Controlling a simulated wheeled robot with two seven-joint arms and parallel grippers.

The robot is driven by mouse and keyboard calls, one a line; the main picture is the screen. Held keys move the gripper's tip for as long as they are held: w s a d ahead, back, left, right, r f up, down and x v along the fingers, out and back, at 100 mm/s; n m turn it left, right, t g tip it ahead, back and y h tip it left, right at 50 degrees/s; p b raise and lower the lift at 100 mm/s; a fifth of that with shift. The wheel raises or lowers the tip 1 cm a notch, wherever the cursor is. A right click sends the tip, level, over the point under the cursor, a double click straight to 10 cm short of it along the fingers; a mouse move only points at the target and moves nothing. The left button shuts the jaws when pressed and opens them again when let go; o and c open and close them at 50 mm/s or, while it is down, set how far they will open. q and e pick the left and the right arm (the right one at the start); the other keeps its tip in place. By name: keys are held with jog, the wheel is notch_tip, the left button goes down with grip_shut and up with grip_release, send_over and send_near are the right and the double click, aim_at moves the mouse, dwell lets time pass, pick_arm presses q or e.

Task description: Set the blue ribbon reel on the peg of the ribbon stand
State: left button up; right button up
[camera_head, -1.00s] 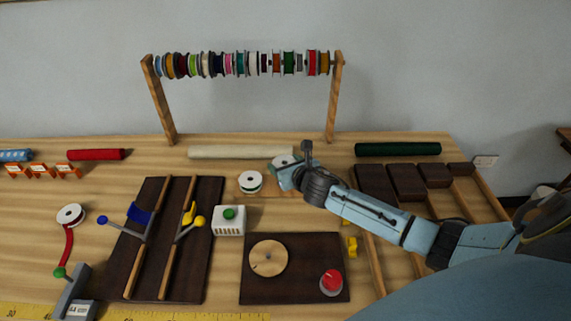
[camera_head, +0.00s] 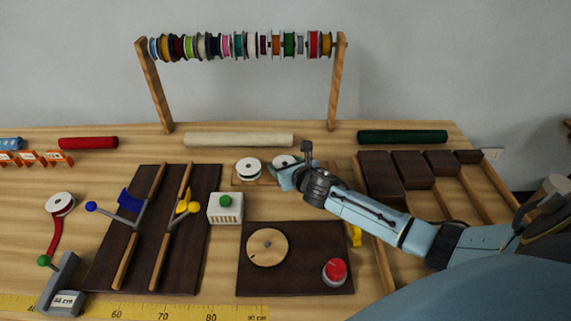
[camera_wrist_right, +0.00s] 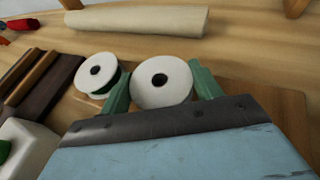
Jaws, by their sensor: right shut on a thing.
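My right gripper (camera_head: 286,172) is shut on a white-flanged reel (camera_head: 284,160) at the back middle of the table. In the right wrist view its two green fingers (camera_wrist_right: 161,88) stand either side of this reel (camera_wrist_right: 148,92); its ribbon colour is hidden. A second white reel (camera_head: 248,167) with green ribbon is just left of it; it also shows in the wrist view (camera_wrist_right: 95,72). A round wooden disc (camera_head: 262,257) with a small peg at its middle lies on a dark board (camera_head: 310,240), nearer me. I cannot tell whether it is the ribbon stand. My left gripper is out of view.
A wooden rack (camera_head: 153,85) with many coloured spools stands behind. A red button (camera_head: 334,268) sits right of the disc. A white box with a green button (camera_head: 225,206) and dark compartments (camera_head: 410,168) flank the area. A cream roll (camera_head: 238,139) lies behind.

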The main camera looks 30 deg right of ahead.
jog(key=o, duration=1.1)
jog(key=shift+s, duration=0.1)
jog(key=p+v, duration=0.2)
jog(key=v, duration=1.1)
jog(key=shift+s+r+p, duration=0.1)
jog(key=shift+s+p, duration=0.05)
jog(key=shift+p, duration=0.2)
